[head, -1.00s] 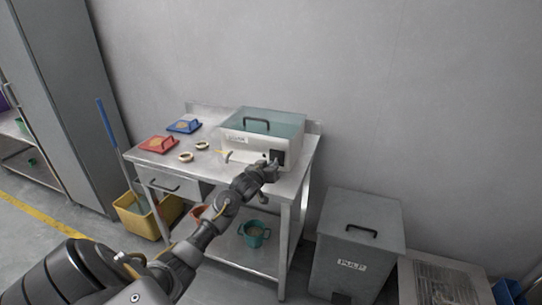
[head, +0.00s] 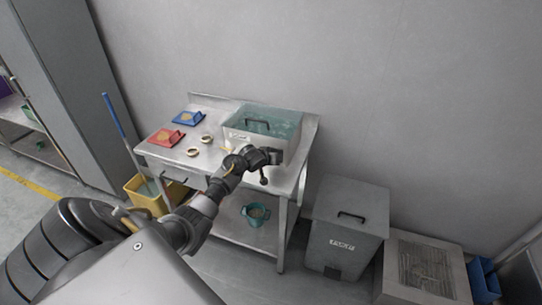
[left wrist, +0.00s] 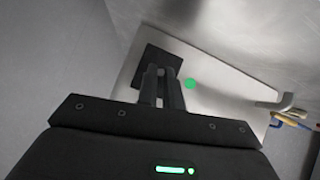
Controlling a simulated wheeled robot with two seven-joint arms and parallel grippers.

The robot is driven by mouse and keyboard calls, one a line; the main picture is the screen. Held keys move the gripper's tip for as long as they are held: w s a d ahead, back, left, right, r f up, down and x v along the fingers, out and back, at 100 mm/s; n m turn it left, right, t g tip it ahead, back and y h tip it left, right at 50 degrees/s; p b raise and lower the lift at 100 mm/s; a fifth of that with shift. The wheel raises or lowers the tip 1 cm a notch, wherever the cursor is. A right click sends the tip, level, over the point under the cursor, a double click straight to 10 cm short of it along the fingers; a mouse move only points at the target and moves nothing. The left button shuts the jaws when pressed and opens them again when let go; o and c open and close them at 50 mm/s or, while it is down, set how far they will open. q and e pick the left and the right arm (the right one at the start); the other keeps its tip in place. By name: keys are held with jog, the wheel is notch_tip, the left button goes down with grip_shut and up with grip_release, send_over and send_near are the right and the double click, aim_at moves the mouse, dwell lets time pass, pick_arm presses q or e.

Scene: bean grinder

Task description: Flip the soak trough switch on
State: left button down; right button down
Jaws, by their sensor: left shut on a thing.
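The soak trough (head: 236,137) is a pale box with a greenish, see-through top and a black handle, standing at the right end of the steel table. My left gripper (head: 272,156) is at the right part of its front and covers the switch area in the head view. In the left wrist view, the fingers of my left gripper (left wrist: 162,78) are close together against the dark switch plate (left wrist: 151,57) and shut on the switch, which they mostly hide. A round green light (left wrist: 190,84) shows beside the plate. My right gripper is not in view.
The steel table (head: 215,157) also holds a red tray (head: 160,137), a blue tray (head: 183,118) and two small rings. A pale spout (left wrist: 283,102) sticks out from the trough front. A grey bin (head: 346,225) stands right of the table, a yellow bucket (head: 146,201) left.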

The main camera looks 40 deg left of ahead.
pick_arm(q)
jog(key=shift+f, duration=0.1)
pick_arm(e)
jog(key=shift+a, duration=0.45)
pick_arm(q)
jog(key=c, duration=1.5)
grip_release()
jog(key=shift+c, duration=0.2)
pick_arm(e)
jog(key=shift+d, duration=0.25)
pick_arm(q)
jog(key=shift+s, duration=0.1)
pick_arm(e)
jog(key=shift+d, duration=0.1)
pick_arm(q)
jog(key=shift+s+r, duration=0.25)
jog(key=shift+r, duration=0.15)
jog(key=v, duration=0.9)
jog(key=shift+s+r+p, duration=0.25)
jog(key=shift+s+p, duration=0.05)
jog(key=shift+s, duration=0.05)
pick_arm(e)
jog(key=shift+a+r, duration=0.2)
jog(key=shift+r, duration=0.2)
pick_arm(q)
jog(key=shift+d, duration=0.1)
